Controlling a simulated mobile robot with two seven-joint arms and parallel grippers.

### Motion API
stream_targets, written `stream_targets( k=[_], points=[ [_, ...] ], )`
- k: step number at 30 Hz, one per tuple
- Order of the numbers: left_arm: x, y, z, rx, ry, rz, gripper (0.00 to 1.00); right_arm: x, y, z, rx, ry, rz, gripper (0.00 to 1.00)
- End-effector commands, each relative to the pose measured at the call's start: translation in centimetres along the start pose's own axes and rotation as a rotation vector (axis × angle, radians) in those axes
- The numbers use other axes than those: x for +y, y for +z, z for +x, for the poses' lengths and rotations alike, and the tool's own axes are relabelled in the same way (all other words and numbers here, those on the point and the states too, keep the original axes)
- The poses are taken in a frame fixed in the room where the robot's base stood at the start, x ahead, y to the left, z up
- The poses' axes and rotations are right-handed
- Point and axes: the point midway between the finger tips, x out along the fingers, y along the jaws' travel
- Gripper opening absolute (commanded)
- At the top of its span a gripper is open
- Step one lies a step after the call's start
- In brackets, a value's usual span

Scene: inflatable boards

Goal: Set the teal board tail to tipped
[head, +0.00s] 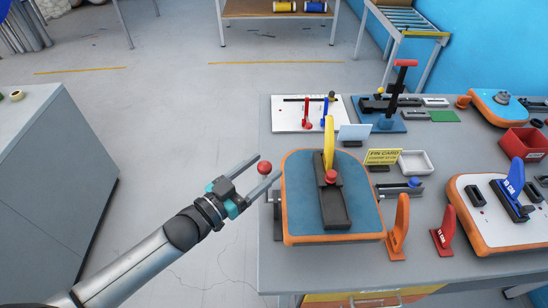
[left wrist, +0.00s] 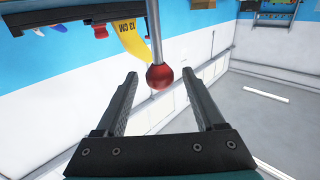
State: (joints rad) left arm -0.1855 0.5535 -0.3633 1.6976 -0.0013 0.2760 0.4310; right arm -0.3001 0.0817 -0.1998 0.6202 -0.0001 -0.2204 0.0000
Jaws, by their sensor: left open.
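The teal board (head: 295,200), with an orange rim, sits at the near left of the table. A black fin box (head: 334,208) on it carries a yellow fin (head: 329,140) and a red knob (head: 331,176). I cannot tell how far the board is tilted. A red ball handle (head: 264,168) stands left of the board; in the left wrist view the ball (left wrist: 159,77) sits on a metal rod. My left gripper (head: 267,165) is open, its fingers on either side of the ball, with gaps visible in the wrist view. My right gripper is not in view.
The grey table (head: 370,270) also holds an orange fin (head: 399,228), a red fin (head: 444,230), a yellow card (head: 383,157) and a white board (head: 478,228) at right. A grey cabinet (head: 55,190) stands at left. The floor between is clear.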

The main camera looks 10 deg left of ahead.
Motion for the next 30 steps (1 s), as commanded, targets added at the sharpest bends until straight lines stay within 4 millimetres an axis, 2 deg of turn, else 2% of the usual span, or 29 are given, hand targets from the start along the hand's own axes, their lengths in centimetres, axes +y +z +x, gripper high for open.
stream_targets(
  k=[3, 9, 22, 30],
  points=[
    [0.0, -0.1, 1.8, 0.003, 0.0, -0.001, 0.71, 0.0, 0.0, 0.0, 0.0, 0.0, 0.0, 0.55],
    [0.0, 0.0, 3.7, 0.0, 0.0, -0.001, 0.71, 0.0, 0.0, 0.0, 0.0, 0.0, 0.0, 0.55],
    [0.0, 0.0, 4.4, 0.0, 0.0, -0.001, 0.71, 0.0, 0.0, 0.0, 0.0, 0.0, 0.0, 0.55],
    [0.0, 0.0, 4.4, 0.0, 0.0, -0.001, 0.4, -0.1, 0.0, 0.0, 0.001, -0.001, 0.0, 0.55]
  ],
)
